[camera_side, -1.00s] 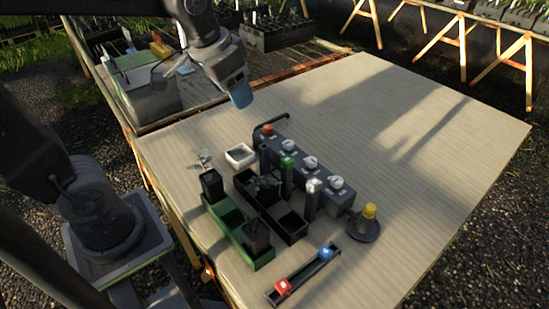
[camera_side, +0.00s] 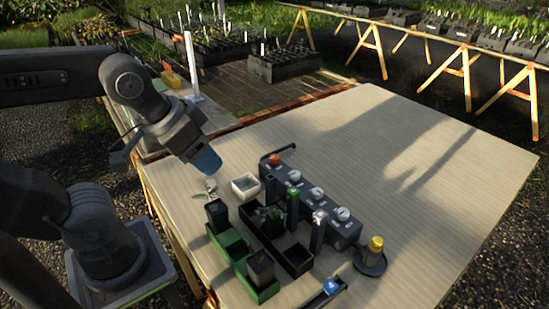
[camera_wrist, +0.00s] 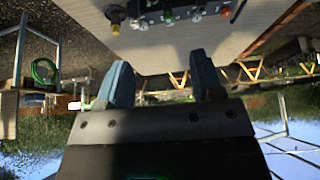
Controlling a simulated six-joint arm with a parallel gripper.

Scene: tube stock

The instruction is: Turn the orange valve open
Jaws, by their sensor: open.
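The orange valve (camera_side: 274,160) is a small knob at the far left end of a dark grey valve block (camera_side: 325,213) on the table, with several white knobs along the same block. It also shows in the wrist view as an orange knob (camera_wrist: 226,11) at the top right. My gripper (camera_side: 208,163) is above the table, left of the orange valve and apart from it. In the wrist view, my gripper's two blue fingers (camera_wrist: 162,70) stand wide apart with nothing between them.
A black bent bar (camera_side: 279,152) stands beside the orange valve. A white dish (camera_side: 246,185), a green tray (camera_side: 231,246), a black tray (camera_side: 297,258) and a green-topped post (camera_side: 293,194) stand nearby. A yellow knob (camera_side: 376,243) is at right. The table's right side is clear.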

